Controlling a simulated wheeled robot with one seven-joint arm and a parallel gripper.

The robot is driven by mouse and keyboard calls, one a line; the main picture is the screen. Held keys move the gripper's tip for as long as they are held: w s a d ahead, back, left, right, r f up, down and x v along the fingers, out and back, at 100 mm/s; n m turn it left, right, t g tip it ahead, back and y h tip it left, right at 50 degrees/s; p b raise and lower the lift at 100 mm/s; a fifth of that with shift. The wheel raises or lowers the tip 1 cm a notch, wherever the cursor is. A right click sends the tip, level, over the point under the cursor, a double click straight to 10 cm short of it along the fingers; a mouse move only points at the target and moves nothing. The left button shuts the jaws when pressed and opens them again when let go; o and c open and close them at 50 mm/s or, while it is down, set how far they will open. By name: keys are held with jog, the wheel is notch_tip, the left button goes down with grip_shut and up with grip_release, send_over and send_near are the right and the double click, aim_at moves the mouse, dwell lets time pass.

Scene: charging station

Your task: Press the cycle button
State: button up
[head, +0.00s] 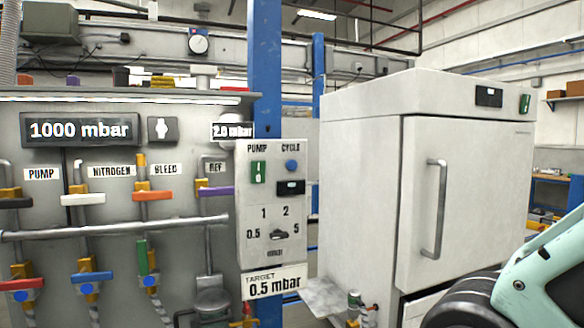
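The cycle button is a round blue button (292,165) under the word CYCLE on a light grey control box (250,215) in the middle of the head view. It is unobstructed, and nothing touches it. Left of it, under PUMP, is a green rocker switch (258,172). Below it are a small dark display (291,188) and a selector knob (279,234) with marks 0.5, 1, 2 and 5. A sign (274,283) reads TARGET 0.5 mbar. My gripper is not in view; only part of my arm shows at the lower right.
A white cabinet (350,180) with a closed, handled door (465,200) stands at right. At left, a grey panel (120,270) carries pipes, coloured valves and a display (80,130) reading 1000 mbar. A horizontal pipe (120,228) crosses it. A small metal shelf (325,296) juts out below the cabinet.

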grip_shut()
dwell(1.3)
